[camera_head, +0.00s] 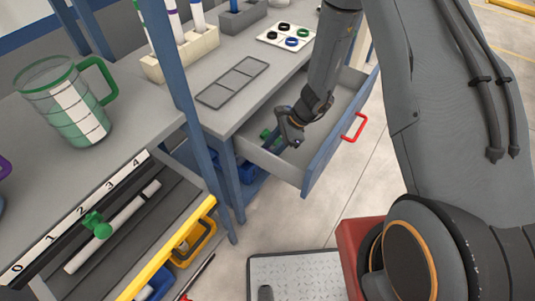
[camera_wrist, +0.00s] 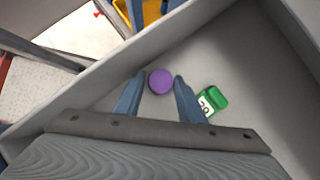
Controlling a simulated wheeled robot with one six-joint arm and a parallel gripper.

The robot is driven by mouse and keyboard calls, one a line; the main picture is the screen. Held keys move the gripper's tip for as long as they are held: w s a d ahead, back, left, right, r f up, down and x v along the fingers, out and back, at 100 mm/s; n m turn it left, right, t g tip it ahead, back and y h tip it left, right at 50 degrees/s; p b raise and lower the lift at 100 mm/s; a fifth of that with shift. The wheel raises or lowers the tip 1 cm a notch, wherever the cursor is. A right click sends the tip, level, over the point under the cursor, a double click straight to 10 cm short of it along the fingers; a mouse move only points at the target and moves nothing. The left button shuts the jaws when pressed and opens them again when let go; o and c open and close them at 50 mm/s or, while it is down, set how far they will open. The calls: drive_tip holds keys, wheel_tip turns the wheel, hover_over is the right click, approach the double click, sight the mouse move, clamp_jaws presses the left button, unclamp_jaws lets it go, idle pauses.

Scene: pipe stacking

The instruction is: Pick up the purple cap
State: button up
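The purple cap (camera_wrist: 161,81) shows in the wrist view as a round purple disc in the open grey drawer (camera_wrist: 75,95). My gripper (camera_wrist: 160,78) reaches down into the drawer, its two blue fingers apart on either side of the cap. The fingertips are very close to the cap's edges; I cannot tell if they touch it. In the head view my gripper (camera_head: 288,138) is low inside the drawer (camera_head: 325,155), and the cap is hidden there.
A green object with a white numbered label (camera_wrist: 213,101) lies just right of my right finger. Drawer walls stand close around; a red handle (camera_head: 355,127) is on the front. On the table are a grey tray (camera_head: 233,82), a white plate with rings (camera_head: 286,37) and a green-handled jug (camera_head: 65,105).

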drive_tip(key=c, duration=0.6)
drive_tip(key=shift+r, duration=0.15)
wheel_tip(320, 180, up, 27)
drive_tip(key=p, duration=0.6)
drive_tip(key=shift+p, duration=0.35)
idle(0.3)
